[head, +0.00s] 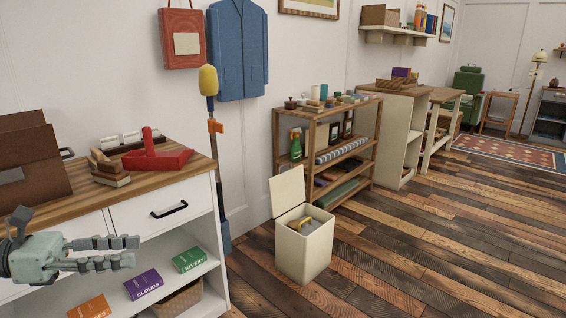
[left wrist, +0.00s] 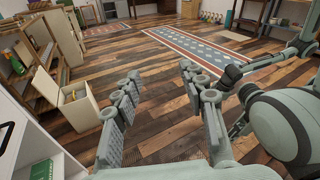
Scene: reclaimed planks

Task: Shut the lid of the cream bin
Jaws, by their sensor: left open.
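The cream bin (head: 304,255) stands on the plank floor in the middle of the head view. Its lid (head: 287,191) is up, tilted back at the left rear edge, so the mouth is open. A thing with a yellow handle (head: 301,223) shows inside. The bin also shows at the left of the left wrist view (left wrist: 82,114). My left gripper (head: 134,251) is open and empty, in front of the white cabinet at the lower left, well apart from the bin.
A wooden shelf (head: 369,150) with bottles and books stands close behind the bin. The plank floor to the bin's right is clear.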

